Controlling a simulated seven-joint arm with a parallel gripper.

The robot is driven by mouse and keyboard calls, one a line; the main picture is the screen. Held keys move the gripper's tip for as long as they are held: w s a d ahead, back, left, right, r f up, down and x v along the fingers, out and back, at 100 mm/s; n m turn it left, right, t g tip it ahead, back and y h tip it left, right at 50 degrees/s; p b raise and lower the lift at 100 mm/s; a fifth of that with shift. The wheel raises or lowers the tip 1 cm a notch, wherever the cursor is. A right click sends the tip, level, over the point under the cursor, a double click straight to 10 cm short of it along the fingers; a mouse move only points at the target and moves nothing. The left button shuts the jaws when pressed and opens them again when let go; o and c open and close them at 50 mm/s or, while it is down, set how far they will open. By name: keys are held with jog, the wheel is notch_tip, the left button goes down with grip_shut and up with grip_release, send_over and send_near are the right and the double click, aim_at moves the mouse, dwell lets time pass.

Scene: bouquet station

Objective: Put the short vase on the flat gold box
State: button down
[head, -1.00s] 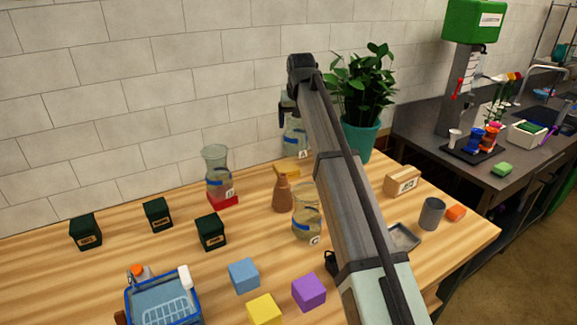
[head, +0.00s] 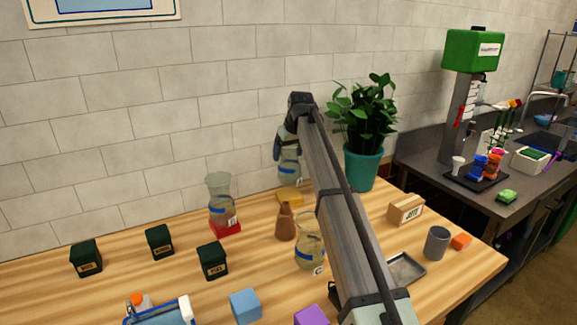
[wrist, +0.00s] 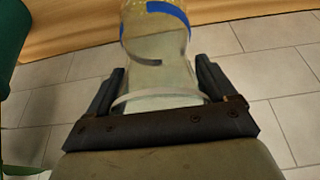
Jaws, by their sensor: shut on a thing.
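The short vase (head: 289,168) is clear glass with a blue band and a white label. My gripper (head: 287,148) is shut on it near its upper end and holds it upright. In the wrist view the vase (wrist: 158,50) stands between the two fingers (wrist: 160,75). The flat gold box (head: 290,198) lies on the table just below the vase in the head view. I cannot tell whether the vase's base touches it. My arm covers the right side of this area.
A brown bottle (head: 285,222) and another glass vase (head: 309,243) stand in front. A potted plant (head: 364,130) is close at right. Dark boxes stand at far left.

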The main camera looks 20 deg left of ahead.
aim_at(289, 163)
jog(key=shift+f, duration=2.2)
grip_release()
jog(key=shift+f, duration=0.15)
jog(key=v, duration=1.2)
